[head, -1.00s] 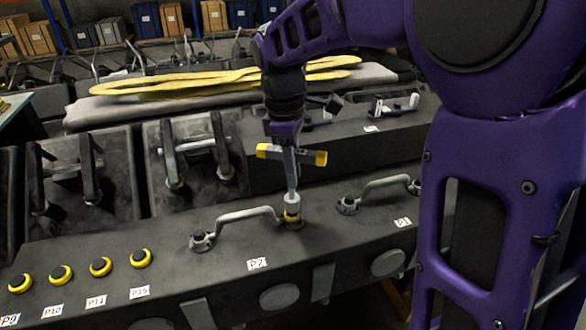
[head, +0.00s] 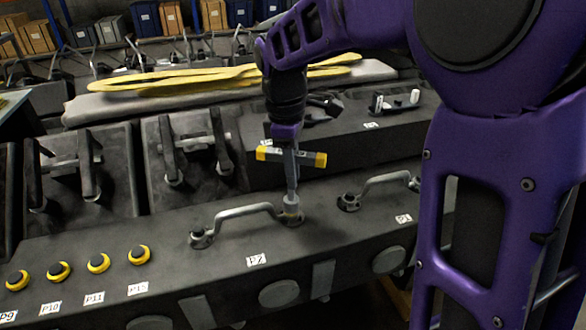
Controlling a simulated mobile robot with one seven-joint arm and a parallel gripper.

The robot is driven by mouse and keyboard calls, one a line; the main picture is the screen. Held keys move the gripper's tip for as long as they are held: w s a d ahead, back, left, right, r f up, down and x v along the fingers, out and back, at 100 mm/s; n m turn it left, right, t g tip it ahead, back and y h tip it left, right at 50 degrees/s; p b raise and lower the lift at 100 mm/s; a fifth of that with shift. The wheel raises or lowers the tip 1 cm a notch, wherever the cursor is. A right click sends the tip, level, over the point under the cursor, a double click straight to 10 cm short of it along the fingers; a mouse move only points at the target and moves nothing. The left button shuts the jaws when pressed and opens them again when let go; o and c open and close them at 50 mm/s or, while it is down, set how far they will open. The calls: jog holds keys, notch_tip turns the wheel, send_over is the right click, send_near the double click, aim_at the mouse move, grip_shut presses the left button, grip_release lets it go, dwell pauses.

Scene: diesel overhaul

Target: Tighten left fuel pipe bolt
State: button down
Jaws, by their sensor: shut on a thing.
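My gripper (head: 284,138) is shut on a T-handled socket wrench (head: 292,180) with yellow handle ends. The wrench stands nearly upright on the engine's side ledge. Its socket is over the right-end fitting of the left fuel pipe (head: 245,211), a grey bent pipe above the label P7. The bolt under the socket is mostly hidden, and no yellow shows there. The pipe's left end (head: 200,237) sits on a dark fitting. A second fuel pipe (head: 384,180), above the label P1, lies to the right.
Several yellow-ringed caps (head: 99,263) line the ledge (head: 330,235) at the left. Rocker assemblies (head: 188,145) stand behind it. A yellow strap bundle (head: 200,77) lies on a grey pad (head: 120,105) at the back, with bins on shelves beyond.

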jog(key=m+p, duration=0.1)
jog(key=m, duration=0.2)
jog(key=shift+r, duration=0.1)
jog(key=m, duration=0.5)
jog(key=shift+a+g, duration=0.1)
jog(key=shift+g, duration=0.2)
jog(key=m, duration=0.4)
jog(key=shift+m+y, duration=0.3)
jog(key=shift+y, duration=0.1)
jog(key=m, duration=0.4)
jog(key=shift+a, duration=0.1)
jog(key=m, duration=0.4)
jog(key=shift+y, duration=0.4)
jog(key=m, duration=0.4)
jog(key=shift+f+m, duration=0.2)
jog(key=shift+m, duration=0.1)
jog(key=m, duration=0.4)
jog(key=shift+a, duration=0.1)
jog(key=m, duration=0.4)
jog(key=shift+t, duration=0.4)
